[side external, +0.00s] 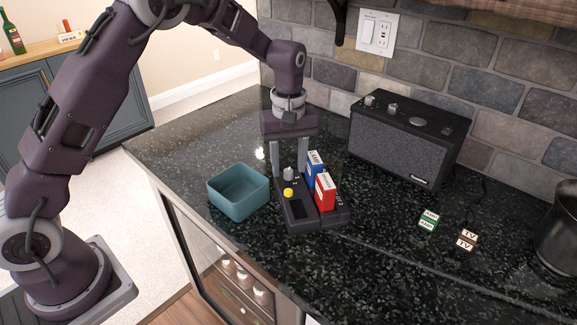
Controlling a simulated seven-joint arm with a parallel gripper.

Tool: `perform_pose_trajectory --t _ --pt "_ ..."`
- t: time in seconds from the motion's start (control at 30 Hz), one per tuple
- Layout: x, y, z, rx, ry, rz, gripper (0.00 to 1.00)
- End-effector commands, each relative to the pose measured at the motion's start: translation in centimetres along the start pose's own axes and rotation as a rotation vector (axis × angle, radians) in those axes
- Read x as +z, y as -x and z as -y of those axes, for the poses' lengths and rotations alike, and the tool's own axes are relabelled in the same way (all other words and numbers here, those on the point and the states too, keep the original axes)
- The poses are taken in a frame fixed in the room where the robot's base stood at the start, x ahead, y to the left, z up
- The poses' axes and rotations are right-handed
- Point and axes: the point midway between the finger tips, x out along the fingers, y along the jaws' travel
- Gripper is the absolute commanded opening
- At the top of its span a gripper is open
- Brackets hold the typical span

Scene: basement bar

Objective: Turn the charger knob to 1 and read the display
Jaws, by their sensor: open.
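The charger (303,222) is a dark box on the black speckled counter, in the middle of the side external view. A grey knob (288,173) stands at its back left, with a yellow button (288,192) in front of it. A dark display window (297,210) lies nearer the front; I cannot read anything on it. Contact cannot be made out.
A teal open bin (239,205) stands just left of the charger. A black speaker (408,137) stands behind, by the stone wall. Green-labelled blocks (429,220) and brown TV blocks (467,240) lie to the right. A dark pot (560,235) is at the right edge.

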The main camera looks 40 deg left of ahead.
Motion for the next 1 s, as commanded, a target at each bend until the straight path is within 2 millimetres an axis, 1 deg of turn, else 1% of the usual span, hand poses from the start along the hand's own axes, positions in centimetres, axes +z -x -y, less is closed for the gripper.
perform_pose_trajectory --t 0.03,0.1,0.33,0.37,0.4,0.47,0.5,0.57,0.83,1.0 --pt "0.0 -0.56 0.03 -0.001 0.0 0.001 0.43" --pt "-0.01 -0.97 0.02 0.0 0.0 0.0 0.43" --pt "-0.03 -1.1 0.01 0.001 -0.001 -0.001 0.43" --pt "-0.04 -1.09 0.02 0.001 -0.001 -0.001 0.39" --pt "-0.04 -1.09 0.02 0.001 -0.001 -0.001 0.31" --pt "-0.03 -1.08 0.02 0.001 -0.001 -0.001 0.2" --pt "-0.03 -1.08 0.02 0.001 -0.001 -0.001 0.12" --pt "-0.03 -1.07 0.02 0.001 -0.001 -0.001 0.0" --pt "-0.04 -1.05 0.01 0.002 -0.011 -0.001 0.0" --pt "-0.06 -1.06 0.02 0.001 -0.066 -0.001 0.0"
